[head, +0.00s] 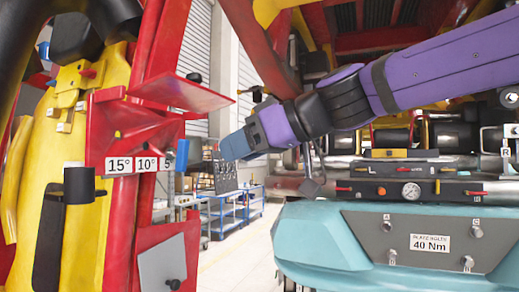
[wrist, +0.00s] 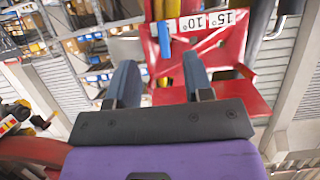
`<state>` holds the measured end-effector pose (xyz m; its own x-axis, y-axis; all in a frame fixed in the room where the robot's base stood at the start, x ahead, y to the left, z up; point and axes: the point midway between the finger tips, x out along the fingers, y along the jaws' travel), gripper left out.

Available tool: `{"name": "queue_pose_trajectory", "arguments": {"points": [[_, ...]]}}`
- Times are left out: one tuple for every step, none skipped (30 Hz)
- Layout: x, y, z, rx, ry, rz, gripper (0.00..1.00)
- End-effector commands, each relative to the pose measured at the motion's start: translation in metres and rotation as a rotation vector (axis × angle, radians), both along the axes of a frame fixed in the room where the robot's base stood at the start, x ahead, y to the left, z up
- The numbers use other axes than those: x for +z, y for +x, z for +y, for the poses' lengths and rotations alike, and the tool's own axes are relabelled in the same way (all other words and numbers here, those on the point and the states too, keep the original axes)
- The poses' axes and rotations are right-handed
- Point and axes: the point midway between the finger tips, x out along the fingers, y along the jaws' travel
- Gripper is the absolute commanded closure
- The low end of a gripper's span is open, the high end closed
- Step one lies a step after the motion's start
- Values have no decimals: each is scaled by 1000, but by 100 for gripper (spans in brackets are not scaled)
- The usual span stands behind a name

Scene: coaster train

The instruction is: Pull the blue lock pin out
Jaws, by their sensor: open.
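The blue lock pin (head: 181,156) sticks out at the right end of the red angle bracket (head: 125,135), beside the 5° label. In the wrist view, which is upside down, the blue pin (wrist: 164,38) shows at the left end of the label row, between and beyond the fingertips. My gripper (head: 225,149) is to the right of the pin in the head view, with a gap between them. In the wrist view my gripper (wrist: 158,66) has its two blue fingers spread apart with nothing between them. How deep the pin sits in the bracket is hidden.
A red plate (head: 180,93) juts out above the pin. A yellow frame (head: 75,150) stands left of the bracket. A teal car with a grey 40 Nm panel (head: 430,240) is at the right. Blue shelving (head: 228,210) stands far behind.

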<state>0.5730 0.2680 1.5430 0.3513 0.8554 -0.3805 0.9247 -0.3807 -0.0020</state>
Motion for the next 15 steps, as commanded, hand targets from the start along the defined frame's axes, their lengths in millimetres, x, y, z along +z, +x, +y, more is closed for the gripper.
{"name": "queue_pose_trajectory", "arguments": {"points": [[-1, 2, 5, 1, -2, 1, 53], [-1, 4, 8, 0, -1, 2, 53], [-1, 6, 13, 0, -1, 2, 53], [-1, 8, 17, 0, -1, 2, 53], [-1, 9, 22, 0, -2, 2, 53], [-1, 12, 28, 0, -2, 2, 53], [-1, 14, 33, 0, -3, 1, 53], [-1, 16, 38, 1, -4, 2, 53], [-1, 18, 44, 1, -3, 1, 53], [-1, 20, 49, 1, -3, 1, 53], [-2, 22, 54, 1, -3, 1, 53], [-1, 25, 60, 0, -2, 2, 53], [-1, 27, 65, 0, -2, 2, 53], [-2, 29, 69, 0, -3, 2, 53], [-1, 31, 76, 1, -3, 3, 53]]}}
